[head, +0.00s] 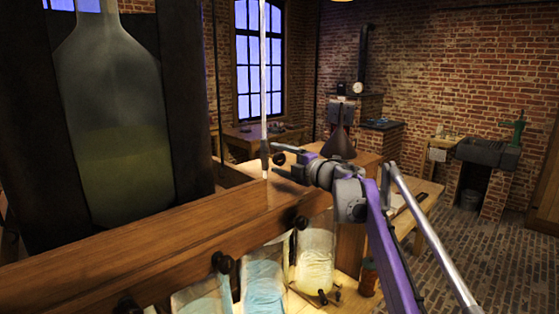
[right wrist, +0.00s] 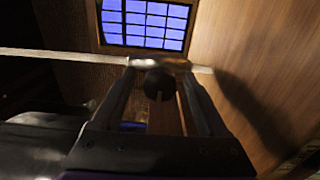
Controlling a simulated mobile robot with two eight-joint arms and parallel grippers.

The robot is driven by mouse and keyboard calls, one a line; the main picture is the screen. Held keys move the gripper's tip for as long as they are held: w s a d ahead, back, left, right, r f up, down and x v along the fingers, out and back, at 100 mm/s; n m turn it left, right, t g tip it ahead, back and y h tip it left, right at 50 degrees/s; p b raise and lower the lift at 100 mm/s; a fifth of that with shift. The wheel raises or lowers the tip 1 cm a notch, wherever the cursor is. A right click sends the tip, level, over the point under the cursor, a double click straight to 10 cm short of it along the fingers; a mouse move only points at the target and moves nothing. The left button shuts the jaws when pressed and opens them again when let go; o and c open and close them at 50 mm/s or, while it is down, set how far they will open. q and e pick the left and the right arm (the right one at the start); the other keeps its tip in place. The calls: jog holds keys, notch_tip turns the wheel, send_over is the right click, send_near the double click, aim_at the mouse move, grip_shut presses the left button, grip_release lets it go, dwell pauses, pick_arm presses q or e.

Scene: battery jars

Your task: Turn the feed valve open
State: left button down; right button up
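A thin pale upright tube (head: 263,80) has a dark fitting (head: 264,150) low on it, which looks like the feed valve. A dark round knob (head: 279,158) sits just right of the fitting. My right gripper (head: 283,164) is at the knob, with its fingers apart. In the right wrist view the knob (right wrist: 158,85) lies between the fingers, with a gap visible on each side. The fingertips reach a brownish fitting (right wrist: 160,63) on the pale tube (right wrist: 60,55). Whether they touch it is unclear. My left gripper is out of view.
A large bottle (head: 110,130) of yellowish liquid stands in a dark frame at left. A wooden beam (head: 130,240) with dark knobs crosses in front. Glass jars, including one of pale yellow liquid (head: 315,255), stand below it. A dark funnel (head: 339,145) is behind my gripper.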

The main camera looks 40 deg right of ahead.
jog(key=shift+s, duration=0.1)
jog(key=shift+s+d+f, duration=0.1)
jog(key=shift+s, duration=0.2)
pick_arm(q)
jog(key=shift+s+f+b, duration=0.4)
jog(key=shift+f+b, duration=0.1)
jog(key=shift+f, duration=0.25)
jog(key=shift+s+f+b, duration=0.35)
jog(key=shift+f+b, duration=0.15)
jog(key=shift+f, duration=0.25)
pick_arm(e)
jog(key=s, duration=1)
jog(key=shift+d, duration=0.4)
